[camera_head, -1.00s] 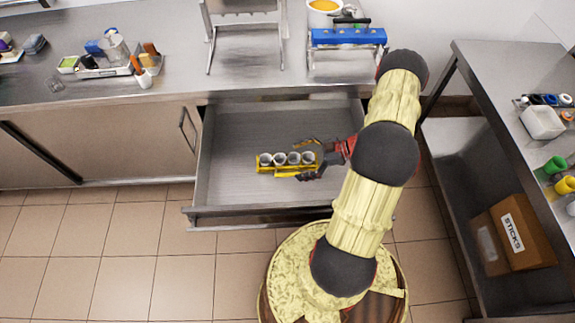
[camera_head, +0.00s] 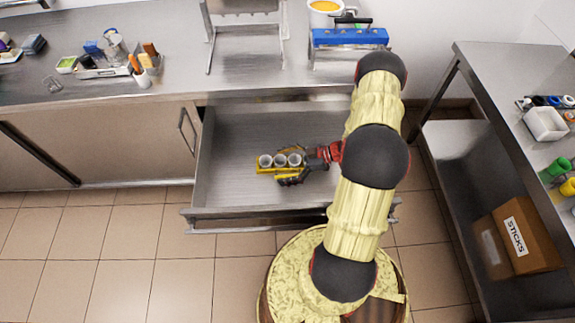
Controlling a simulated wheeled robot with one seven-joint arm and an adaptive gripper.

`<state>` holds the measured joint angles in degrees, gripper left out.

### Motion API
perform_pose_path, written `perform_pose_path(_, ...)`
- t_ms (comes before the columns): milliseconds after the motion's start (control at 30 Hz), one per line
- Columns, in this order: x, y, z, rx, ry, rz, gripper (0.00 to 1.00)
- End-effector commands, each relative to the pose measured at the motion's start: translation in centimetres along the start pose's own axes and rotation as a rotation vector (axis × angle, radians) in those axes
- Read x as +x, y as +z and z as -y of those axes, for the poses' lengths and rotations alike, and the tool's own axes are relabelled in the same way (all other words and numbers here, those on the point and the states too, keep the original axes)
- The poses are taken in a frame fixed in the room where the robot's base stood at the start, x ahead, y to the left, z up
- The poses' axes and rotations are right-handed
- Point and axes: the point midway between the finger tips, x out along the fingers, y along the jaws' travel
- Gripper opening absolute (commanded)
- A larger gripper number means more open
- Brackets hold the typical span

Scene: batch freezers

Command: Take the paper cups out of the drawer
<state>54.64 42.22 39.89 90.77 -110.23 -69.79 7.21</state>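The open drawer (camera_head: 228,185) under the counter holds a yellow rack (camera_head: 264,171) with a row of white paper cups (camera_head: 280,161). My gripper (camera_head: 298,170) is inside the drawer at the right end of the rack. One dark finger lies along the near side of the rack; the other finger is hard to make out. Whether the fingers press on a cup or the rack cannot be told.
The drawer floor left of the rack is bare. Above it, the counter (camera_head: 170,84) carries a metal stand (camera_head: 245,38), a blue device (camera_head: 349,37) and a tray of small items. A side table with a shelf and a carton (camera_head: 523,235) stands at right.

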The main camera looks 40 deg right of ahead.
Motion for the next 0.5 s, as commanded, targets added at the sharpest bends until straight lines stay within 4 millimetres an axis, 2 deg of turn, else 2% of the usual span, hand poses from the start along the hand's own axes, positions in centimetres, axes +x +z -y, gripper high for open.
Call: perform_pose_path(500,-0.01,0.02,0.01,0.0,0.0,0.0,0.62)
